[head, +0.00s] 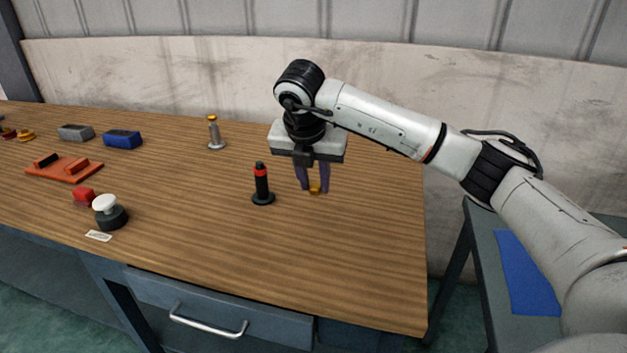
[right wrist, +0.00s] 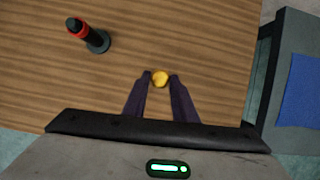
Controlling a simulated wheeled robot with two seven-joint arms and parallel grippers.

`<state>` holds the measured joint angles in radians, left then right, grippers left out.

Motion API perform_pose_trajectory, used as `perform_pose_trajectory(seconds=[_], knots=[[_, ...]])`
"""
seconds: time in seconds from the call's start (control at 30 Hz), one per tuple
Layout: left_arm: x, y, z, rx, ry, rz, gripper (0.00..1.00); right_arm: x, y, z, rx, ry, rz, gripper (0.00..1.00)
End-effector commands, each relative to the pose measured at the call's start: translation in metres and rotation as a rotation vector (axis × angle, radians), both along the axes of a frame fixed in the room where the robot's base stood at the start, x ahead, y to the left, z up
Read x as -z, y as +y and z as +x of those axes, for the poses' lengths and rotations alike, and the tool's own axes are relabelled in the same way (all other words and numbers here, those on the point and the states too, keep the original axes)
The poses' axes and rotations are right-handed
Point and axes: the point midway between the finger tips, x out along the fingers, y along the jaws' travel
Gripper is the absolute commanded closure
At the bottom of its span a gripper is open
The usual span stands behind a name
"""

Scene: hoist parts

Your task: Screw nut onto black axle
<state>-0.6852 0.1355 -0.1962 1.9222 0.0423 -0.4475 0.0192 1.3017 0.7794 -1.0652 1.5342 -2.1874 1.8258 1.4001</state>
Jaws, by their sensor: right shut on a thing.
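The black axle (head: 262,186) stands upright on a round black base on the wooden table, with a red band near its top. It also shows at the upper left of the right wrist view (right wrist: 78,28). My right gripper (head: 315,190) is shut on a small yellow nut (right wrist: 160,79), held between its fingertips. In the head view the nut (head: 315,190) is to the right of the axle and apart from it. My left gripper is not in view.
A grey post with a yellow top (head: 215,133) stands farther back. The table's right part is clear.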

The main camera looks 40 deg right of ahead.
Motion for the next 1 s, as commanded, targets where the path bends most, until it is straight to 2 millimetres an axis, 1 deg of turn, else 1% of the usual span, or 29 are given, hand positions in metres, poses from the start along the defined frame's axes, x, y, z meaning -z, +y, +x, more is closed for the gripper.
perform_pose_trajectory(seconds=[0.07, 0.17, 0.4, 0.5, 0.77, 0.97, 1.0], knots=[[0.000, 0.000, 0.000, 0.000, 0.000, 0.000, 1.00, 0.002, 0.004, -0.003, -0.084, 0.000, -0.001, 0.97], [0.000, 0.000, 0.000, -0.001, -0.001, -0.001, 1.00, 0.007, 0.014, -0.009, -0.292, 0.000, -0.003, 0.97], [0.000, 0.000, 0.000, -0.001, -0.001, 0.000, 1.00, 0.018, 0.047, -0.027, -0.973, -0.002, 0.002, 0.97], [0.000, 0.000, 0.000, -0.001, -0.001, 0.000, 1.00, 0.021, 0.058, -0.035, -1.229, -0.003, 0.005, 0.97], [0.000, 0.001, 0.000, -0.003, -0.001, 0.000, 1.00, 0.027, 0.083, -0.054, -1.864, -0.004, 0.006, 0.97], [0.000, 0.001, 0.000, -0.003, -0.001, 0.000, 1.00, 0.028, 0.102, -0.072, -2.391, -0.004, 0.006, 0.97], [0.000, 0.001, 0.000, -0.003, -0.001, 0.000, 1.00, 0.028, 0.106, -0.076, -2.505, -0.003, 0.007, 0.97]])
